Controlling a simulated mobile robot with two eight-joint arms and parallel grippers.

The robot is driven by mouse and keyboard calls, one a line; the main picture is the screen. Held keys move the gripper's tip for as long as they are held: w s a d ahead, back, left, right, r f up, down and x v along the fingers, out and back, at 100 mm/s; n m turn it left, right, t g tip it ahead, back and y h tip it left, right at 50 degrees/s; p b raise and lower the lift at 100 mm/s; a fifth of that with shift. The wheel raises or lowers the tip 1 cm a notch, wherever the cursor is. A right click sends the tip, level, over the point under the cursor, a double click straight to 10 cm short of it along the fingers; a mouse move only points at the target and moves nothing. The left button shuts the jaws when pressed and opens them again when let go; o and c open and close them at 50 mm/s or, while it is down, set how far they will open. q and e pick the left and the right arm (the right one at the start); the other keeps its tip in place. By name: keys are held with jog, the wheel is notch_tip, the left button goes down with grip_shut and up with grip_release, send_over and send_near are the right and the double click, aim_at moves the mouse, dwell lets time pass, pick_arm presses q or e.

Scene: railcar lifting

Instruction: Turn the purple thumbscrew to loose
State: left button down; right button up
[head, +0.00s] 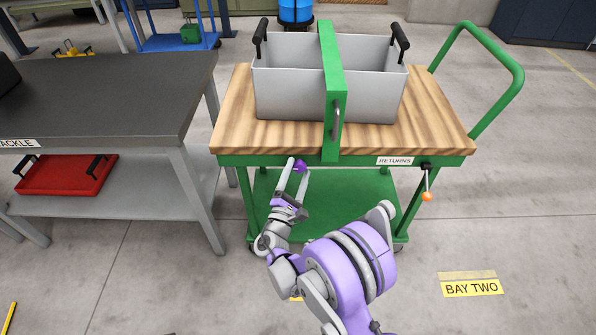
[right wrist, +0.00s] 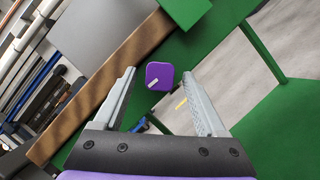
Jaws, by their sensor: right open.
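The purple thumbscrew (head: 301,165) is on the front side of the green cart, just under the wooden top and left of the green strap bar. In the right wrist view the thumbscrew (right wrist: 159,76) is a rounded purple square with a short white mark on its face. My right gripper (head: 294,177) is open, and its fingers point at the thumbscrew. In the right wrist view the thumbscrew shows between the two spread fingertips, with a gap on each side. Whether the tips reach around it in depth, I cannot tell. My left gripper is not in view.
A grey bin (head: 288,98) with black handles stands on the cart's wooden top (head: 232,118) under the green bar (head: 334,75). A lever with an orange knob (head: 427,196) hangs at the cart's right front. A dark workbench (head: 120,95) stands left.

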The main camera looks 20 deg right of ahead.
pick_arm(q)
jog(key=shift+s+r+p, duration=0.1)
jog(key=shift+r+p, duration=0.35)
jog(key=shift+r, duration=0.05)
pick_arm(e)
jog(key=v, duration=1)
jog(key=shift+s+a, duration=0.1)
jog(key=shift+s, duration=0.05)
jog(key=s+d+m+g+y, duration=0.2)
jog(key=s+d+m+g, duration=0.75)
jog(key=d, duration=0.35)
jog(key=s+a+m+g+y, duration=0.25)
jog(key=s+m+y, duration=0.25)
jog(key=s, duration=0.4)
jog(key=s+a+m+g+y, duration=0.1)
jog(key=s+a+m+y, duration=0.35)
jog(key=s, duration=0.55)
pick_arm(q)
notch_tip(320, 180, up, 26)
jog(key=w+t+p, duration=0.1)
jog(key=p, duration=2.2)
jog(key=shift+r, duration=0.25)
pick_arm(e)
notch_tip(320, 180, up, 27)
jog(key=w, duration=0.1)
jog(key=shift+w+d+f+t, duration=0.2)
jog(key=shift+w+d+t, duration=0.1)
jog(key=shift+t, duration=0.1)
